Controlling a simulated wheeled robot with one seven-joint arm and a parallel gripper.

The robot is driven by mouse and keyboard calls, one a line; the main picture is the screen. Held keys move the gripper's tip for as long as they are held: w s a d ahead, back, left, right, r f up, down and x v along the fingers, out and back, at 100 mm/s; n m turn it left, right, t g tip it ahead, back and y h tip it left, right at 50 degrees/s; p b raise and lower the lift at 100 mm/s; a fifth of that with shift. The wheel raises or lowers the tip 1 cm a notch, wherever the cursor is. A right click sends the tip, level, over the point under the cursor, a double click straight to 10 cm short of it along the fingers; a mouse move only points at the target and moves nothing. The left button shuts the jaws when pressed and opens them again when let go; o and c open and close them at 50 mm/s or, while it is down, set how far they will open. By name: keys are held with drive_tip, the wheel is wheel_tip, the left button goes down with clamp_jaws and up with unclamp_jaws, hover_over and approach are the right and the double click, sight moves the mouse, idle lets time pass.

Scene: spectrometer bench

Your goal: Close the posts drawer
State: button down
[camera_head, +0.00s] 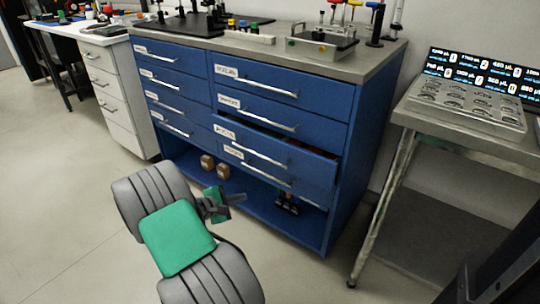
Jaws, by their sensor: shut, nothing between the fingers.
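The blue cabinet (365,130) has two columns of drawers with silver handles and white labels. In the right column, the third drawer from the top, which looks like the posts drawer (312,167), stands pulled out a little. A dark gap shows above its front, with something reddish inside. Its small label is hard to read. My gripper (240,198) is shut and empty, in front of the cabinet, lower in the picture and left of the open drawer's handle. It appears apart from the drawer. The other drawers look shut.
An open lower shelf holds small brown blocks (215,166) and a dark item (288,204). Optics parts stand on the cabinet top (290,60). A metal table (415,120) with a tray and screen stands at right. A white drawer unit (105,95) stands at left. Floor in front is clear.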

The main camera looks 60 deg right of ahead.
wheel_tip(320, 180, up, 7)
drive_tip(key=s+d+n+h, duration=0.2)
drive_tip(key=s+n+h, duration=0.1)
drive_tip(key=n, duration=0.1)
drive_tip(key=n+h, duration=0.2)
drive_tip(key=n, duration=0.5)
approach(276, 143)
drive_tip(key=d+b, duration=0.1)
drive_tip(key=d, duration=0.2)
drive_tip(key=s+d+b, duration=0.1)
drive_tip(key=d, duration=0.1)
drive_tip(key=shift+d+f+b, duration=0.2)
drive_tip(key=shift+d+b, duration=0.15)
drive_tip(key=shift+d, duration=0.05)
drive_tip(key=shift+d+r, duration=0.1)
drive_tip(key=shift+d, duration=0.4)
